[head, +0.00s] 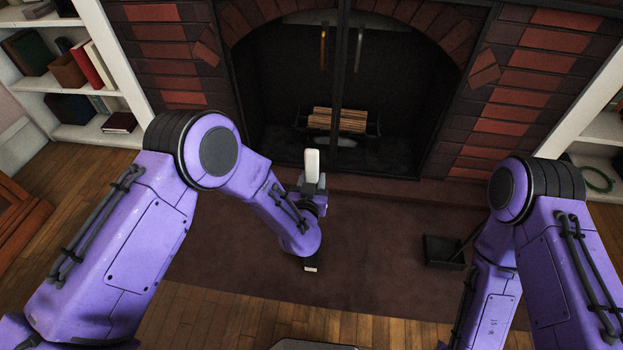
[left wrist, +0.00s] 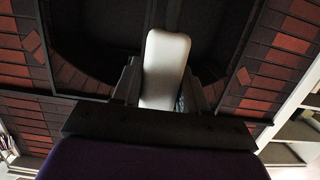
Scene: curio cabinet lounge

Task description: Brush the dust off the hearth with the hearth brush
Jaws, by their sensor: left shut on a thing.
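My left gripper (head: 313,182) is shut on a pale, rounded, block-like piece, which I take to be part of the hearth brush (head: 312,163). It stands up from the fingers in front of the fireplace. In the left wrist view the same pale brush piece (left wrist: 165,70) sits between the dark fingers (left wrist: 162,98). No bristles can be made out. The hearth (head: 400,187) is a dark reddish ledge along the fireplace foot, partly behind my left arm. I cannot make out dust on it. My right gripper is out of view; only its arm shows at the right.
A black open pan or tray (head: 443,251) lies on the dark brown floor covering (head: 380,250), close to my right arm. The fireplace has split logs (head: 338,120) inside and a dark upright bar in front. White shelves (head: 85,100) stand at left, with more at right.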

